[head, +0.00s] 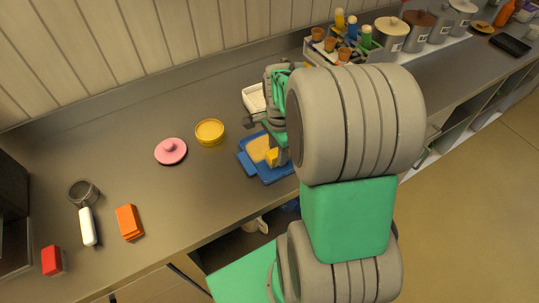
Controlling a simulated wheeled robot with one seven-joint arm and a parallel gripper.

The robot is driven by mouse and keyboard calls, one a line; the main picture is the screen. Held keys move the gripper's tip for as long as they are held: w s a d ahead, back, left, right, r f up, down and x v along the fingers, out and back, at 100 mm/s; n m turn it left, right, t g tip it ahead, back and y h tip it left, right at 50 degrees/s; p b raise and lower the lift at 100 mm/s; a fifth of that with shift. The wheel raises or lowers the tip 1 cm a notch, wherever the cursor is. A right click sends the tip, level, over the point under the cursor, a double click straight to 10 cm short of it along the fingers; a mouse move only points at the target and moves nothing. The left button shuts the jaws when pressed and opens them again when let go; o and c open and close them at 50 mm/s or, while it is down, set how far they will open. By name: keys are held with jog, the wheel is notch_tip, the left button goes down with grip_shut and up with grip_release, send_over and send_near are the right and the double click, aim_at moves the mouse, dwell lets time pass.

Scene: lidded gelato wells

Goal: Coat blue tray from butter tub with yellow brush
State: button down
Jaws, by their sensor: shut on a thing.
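The blue tray (248,165) lies on the counter, partly hidden by my arm. A tan slab (258,148) lies in it. My gripper (281,148) is over the tray's right part, shut on the yellow brush (272,157). Only a small bright yellow part of the brush shows, low over the tray; whether it touches the slab I cannot tell. The yellow tub (209,131), which looks like the butter tub, stands open left of the tray. A pink lid with a knob (171,150) lies on the counter to its left.
A white dish (253,97) stands behind the tray. A rack with bottles and cones (345,47) and lidded wells (391,33) are at the back right. A metal cup (84,193), white-ended tool (87,227), orange block (129,222) and red block (52,260) lie at left.

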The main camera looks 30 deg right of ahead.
jog(key=d, duration=1.2)
jog(key=c, duration=1.6)
grip_release()
grip_shut()
